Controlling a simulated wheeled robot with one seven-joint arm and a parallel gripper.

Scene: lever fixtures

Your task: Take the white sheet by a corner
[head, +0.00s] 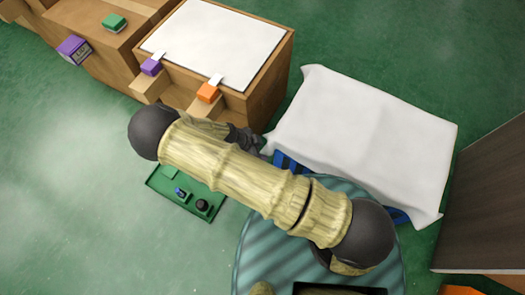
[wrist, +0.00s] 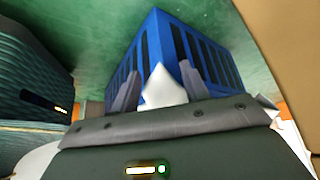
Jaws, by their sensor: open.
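The white sheet (head: 365,125) lies draped over a blue slatted crate (head: 290,163), with its corners hanging down. In the wrist view a pointed white corner of the sheet (wrist: 163,88) stands between my fingers, with the blue crate (wrist: 165,45) behind it. My gripper (head: 257,143) is at the sheet's left corner in the head view, partly hidden by my arm. In the wrist view my gripper (wrist: 160,72) is open, a finger on each side of the corner. I cannot tell whether either finger touches the cloth.
A wooden cabinet (head: 265,95) with a white top, a purple lever (head: 151,67) and an orange lever (head: 208,93) stands upper left of the sheet. A green tray (head: 165,185) with small items lies on the floor. A dark panel (head: 488,205) stands at right.

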